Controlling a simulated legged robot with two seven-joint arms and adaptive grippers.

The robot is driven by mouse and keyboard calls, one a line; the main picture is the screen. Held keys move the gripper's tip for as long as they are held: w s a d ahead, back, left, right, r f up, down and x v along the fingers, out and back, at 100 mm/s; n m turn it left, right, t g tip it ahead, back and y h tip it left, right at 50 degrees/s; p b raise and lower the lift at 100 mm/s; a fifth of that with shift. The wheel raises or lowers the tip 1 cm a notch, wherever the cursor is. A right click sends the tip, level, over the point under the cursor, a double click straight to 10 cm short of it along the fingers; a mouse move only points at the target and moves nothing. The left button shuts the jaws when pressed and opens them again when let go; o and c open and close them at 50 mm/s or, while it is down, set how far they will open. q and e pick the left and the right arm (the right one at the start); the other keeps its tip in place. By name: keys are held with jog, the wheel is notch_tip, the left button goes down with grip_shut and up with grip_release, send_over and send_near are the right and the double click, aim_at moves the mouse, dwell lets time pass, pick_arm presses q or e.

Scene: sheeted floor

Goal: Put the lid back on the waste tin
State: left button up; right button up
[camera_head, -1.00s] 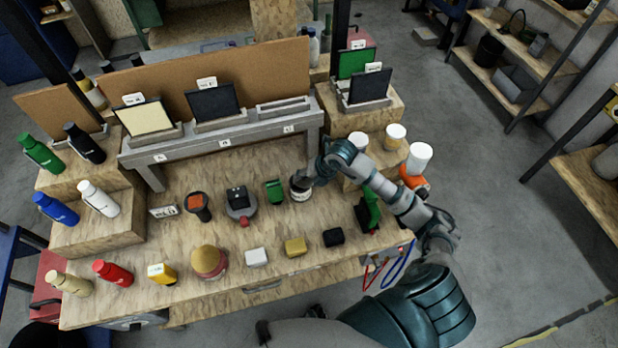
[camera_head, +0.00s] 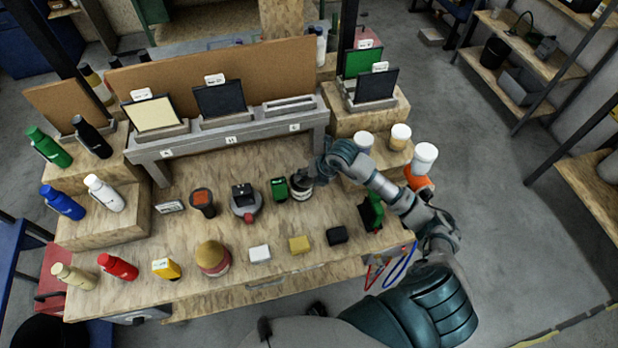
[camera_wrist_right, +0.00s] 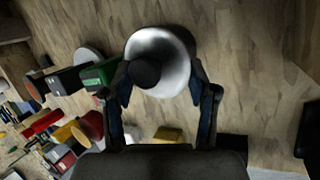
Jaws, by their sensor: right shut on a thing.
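The waste tin (camera_head: 301,193), small and round with a pale label band and a dark top, stands on the wooden bench. My right gripper (camera_head: 309,177) is over its top. In the right wrist view, a pale round lid (camera_wrist_right: 172,52) with a black knob (camera_wrist_right: 144,72) lies between the fingers of my right gripper (camera_wrist_right: 160,82), which is shut on it. The wrist and fingers hide part of the tin in the head view. I cannot tell whether the lid touches the rim. My left gripper is not in view.
A green-topped block (camera_head: 279,189) stands close left of the tin, with a round grey device (camera_head: 243,200) beyond it. White-lidded jars (camera_head: 400,136) stand on the right riser. Bare bench lies in front of the tin.

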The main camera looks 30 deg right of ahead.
jog(key=shift+w+a, duration=0.15)
jog(key=shift+a, duration=0.55)
jog(key=o, duration=1.3)
jog(key=shift+r+p, duration=2.65)
jog(key=shift+r, duration=0.85)
